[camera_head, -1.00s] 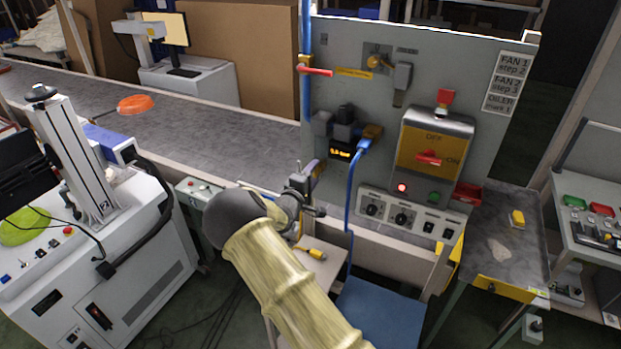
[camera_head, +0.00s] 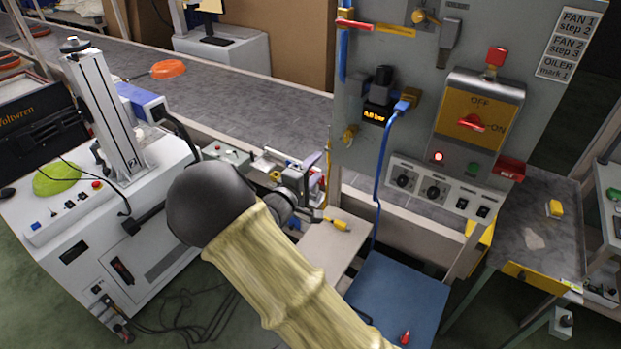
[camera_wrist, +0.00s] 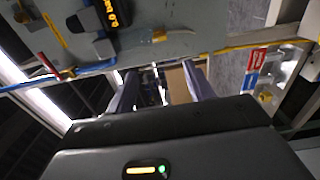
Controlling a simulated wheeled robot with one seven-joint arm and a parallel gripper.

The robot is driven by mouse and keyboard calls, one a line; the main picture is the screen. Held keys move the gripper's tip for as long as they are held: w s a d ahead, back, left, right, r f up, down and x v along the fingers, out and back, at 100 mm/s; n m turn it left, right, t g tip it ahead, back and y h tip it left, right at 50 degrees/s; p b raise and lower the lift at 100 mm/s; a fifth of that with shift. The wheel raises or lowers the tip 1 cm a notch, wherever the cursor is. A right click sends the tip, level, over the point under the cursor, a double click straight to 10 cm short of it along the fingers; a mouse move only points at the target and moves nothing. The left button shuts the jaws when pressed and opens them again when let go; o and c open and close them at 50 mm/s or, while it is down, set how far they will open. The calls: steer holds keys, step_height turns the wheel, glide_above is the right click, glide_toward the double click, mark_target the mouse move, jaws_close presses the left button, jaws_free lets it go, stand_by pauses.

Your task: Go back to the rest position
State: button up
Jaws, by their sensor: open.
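My gripper (camera_head: 316,172) is in front of the left edge of the grey control panel (camera_head: 357,199), above a small pale shelf (camera_head: 325,248). In the wrist view its two purple-grey fingers (camera_wrist: 160,88) stand apart with nothing visible between them. My arm, in a pale yellow sleeve, reaches up from the bottom of the head view and hides part of the floor and the white machine's side.
A blue hose (camera_head: 384,165) hangs down the panel near my gripper. A yellow-handled tool (camera_head: 337,224) lies on the shelf, and a blue seat-like surface (camera_head: 400,290) is to its right. The white machine (camera_head: 150,215) stands close on the left, with the conveyor (camera_head: 240,90) behind.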

steer(key=shift+s+a, duration=0.4)
steer(key=shift+s, duration=0.15)
steer(key=shift+d, duration=0.1)
steer(key=s+d+f+m+g+y, duration=0.3)
steer(key=d+f+m+g+y, duration=0.15)
steer(key=y, duration=0.35)
steer(key=s+d+m+g+y, duration=0.1)
steer(key=s+d+m+g, duration=0.2)
steer(key=s, duration=0.8)
steer(key=s+d+r+m+g+y, duration=0.1)
steer(key=s+d+m+g, duration=0.2)
steer(key=s, duration=0.8)
steer(key=shift+d+g+y+b, duration=0.3)
steer(key=shift+d+g+b, duration=0.1)
steer(key=shift+g, duration=0.35)
